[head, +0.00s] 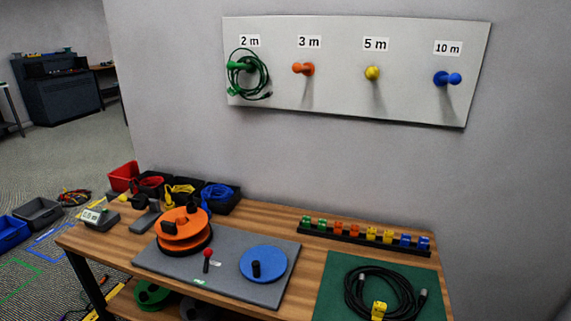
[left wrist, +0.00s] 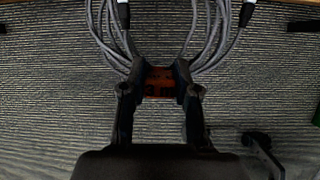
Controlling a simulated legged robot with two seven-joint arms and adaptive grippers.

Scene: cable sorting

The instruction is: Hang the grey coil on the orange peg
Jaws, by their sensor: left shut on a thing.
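The grey coil (left wrist: 218,38) shows at the top of the left wrist view, with connector ends hanging on both sides. My left gripper (left wrist: 160,75) is shut on the coil at an orange tag (left wrist: 160,82), which sits between the fingertips. Carpeted floor shows behind it. The orange peg (head: 304,69) sticks out from the wall board under the "3 m" label, and it is bare. Neither the grey coil nor a gripper shows in the head view. My right gripper is in neither view.
A green coil hangs on the green peg (head: 238,66), left of the orange one. The yellow peg (head: 372,73) and blue peg (head: 447,79) are bare. The bench below holds an orange reel (head: 183,229), a blue disc (head: 263,263) and a black coil (head: 367,292) on a green mat.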

